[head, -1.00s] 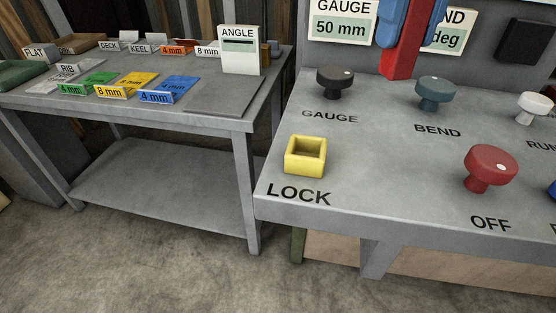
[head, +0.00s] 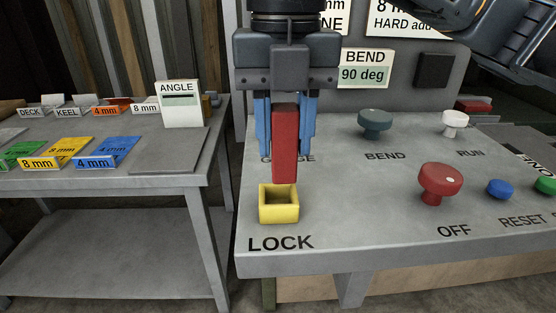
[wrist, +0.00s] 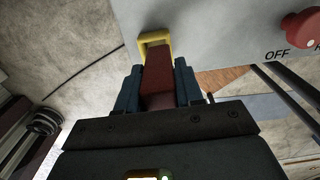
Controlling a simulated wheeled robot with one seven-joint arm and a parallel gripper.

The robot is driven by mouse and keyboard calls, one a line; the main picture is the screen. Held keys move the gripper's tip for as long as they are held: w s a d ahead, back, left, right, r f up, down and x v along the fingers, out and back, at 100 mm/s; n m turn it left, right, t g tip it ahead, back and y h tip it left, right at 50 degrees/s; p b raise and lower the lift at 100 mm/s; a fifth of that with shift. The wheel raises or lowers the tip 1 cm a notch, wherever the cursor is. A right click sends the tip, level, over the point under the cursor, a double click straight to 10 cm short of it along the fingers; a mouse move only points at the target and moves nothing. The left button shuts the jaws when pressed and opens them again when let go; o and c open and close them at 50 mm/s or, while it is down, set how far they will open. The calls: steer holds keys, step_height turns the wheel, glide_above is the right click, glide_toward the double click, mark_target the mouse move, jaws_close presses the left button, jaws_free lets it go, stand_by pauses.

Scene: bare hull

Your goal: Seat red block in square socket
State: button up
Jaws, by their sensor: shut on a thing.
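My gripper (head: 285,130) is shut on the red block (head: 285,150), a tall block held upright between the blue fingers. The yellow square socket (head: 279,204) stands on the grey console above the word LOCK, open at the top. In the head view the block's lower end shows at the socket's far rim, and I cannot tell whether it is above or behind the opening. In the wrist view the red block (wrist: 158,75) points at the yellow socket (wrist: 154,40), covering part of it. The gap between them is not clear.
On the console (head: 345,230) are a red OFF knob (head: 440,183), a BEND knob (head: 375,123), a white RUN knob (head: 455,122) and a blue button (head: 500,189). The GAUGE label is partly hidden behind my gripper. A side table (head: 170,178) with coloured cards stands at left.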

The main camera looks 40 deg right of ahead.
mark_target(278, 180)
steer(key=shift+a+f, duration=0.4)
steer(key=shift+a, duration=0.05)
steer(key=shift+f, duration=1.85)
steer(key=shift+f, duration=0.2)
steer(key=o, duration=1.1)
steer(key=shift+r, duration=0.1)
step_height(278, 180, up, 12)
steer(key=shift+r, duration=0.15)
